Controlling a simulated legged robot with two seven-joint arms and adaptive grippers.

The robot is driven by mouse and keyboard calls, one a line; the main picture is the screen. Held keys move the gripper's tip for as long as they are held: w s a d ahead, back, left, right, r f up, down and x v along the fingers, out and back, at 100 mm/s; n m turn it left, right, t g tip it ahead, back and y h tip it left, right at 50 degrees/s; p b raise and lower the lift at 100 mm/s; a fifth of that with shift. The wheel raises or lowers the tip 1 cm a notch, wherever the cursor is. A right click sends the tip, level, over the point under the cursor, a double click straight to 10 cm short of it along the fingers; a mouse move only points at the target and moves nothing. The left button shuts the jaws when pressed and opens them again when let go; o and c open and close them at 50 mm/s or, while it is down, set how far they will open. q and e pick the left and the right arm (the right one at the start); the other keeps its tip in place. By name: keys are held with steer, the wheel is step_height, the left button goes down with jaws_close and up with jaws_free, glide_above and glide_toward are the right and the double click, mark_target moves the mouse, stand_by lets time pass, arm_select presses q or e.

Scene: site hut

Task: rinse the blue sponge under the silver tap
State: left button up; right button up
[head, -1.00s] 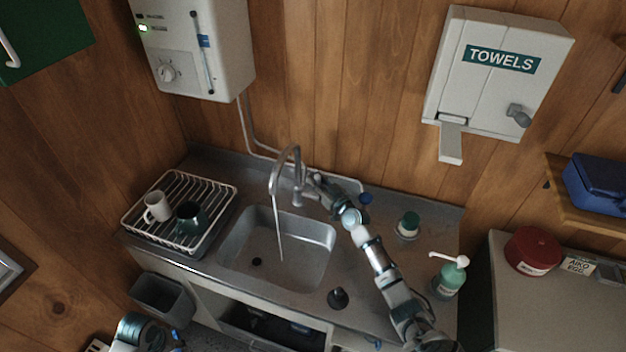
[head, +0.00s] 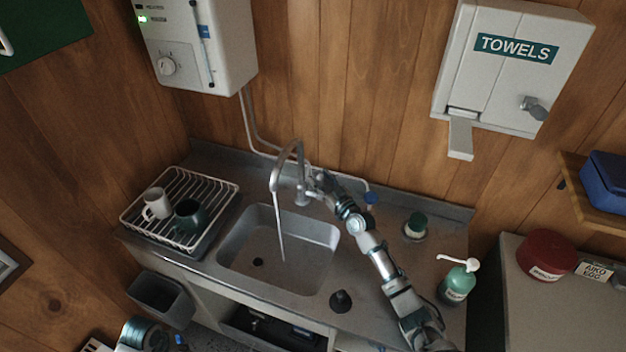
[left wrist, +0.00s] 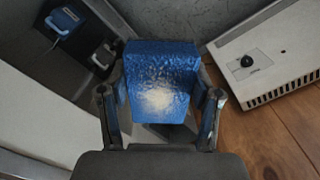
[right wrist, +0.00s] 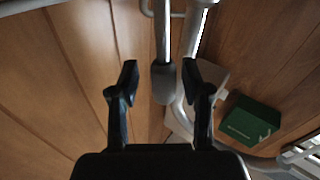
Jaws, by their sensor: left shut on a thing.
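The blue sponge (left wrist: 162,75) is held between the fingers of my left gripper (left wrist: 162,112) in the left wrist view. It has a pale, foamy-looking patch on its face. In the head view only part of my left arm shows at the bottom left, and the sponge is out of sight. The silver tap (head: 290,150) arches over the sink basin (head: 318,232), and a thin stream of water falls from its spout. My right gripper (head: 316,184) is at the tap's base. In the right wrist view its open fingers (right wrist: 161,82) stand either side of the tap lever (right wrist: 163,84).
A dish rack (head: 212,180) with a white mug (head: 157,204) and dark mug (head: 189,216) stands left of the basin. A soap bottle (head: 456,285) and dark plunger-like object (head: 341,301) stand right. A grey bin (head: 162,300) is below. A towel dispenser (head: 500,85) hangs above.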

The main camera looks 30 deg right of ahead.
arm_select(q)
steer(key=shift+a, duration=0.1)
arm_select(e)
steer(key=shift+s+a, duration=0.1)
steer(key=shift+a, duration=0.05)
arm_select(q)
steer(key=shift+a, duration=0.1)
arm_select(e)
steer(key=s, duration=0.7)
steer(key=shift+d+f, duration=0.4)
steer(key=shift+s, duration=0.1)
steer(key=shift+r, duration=0.1)
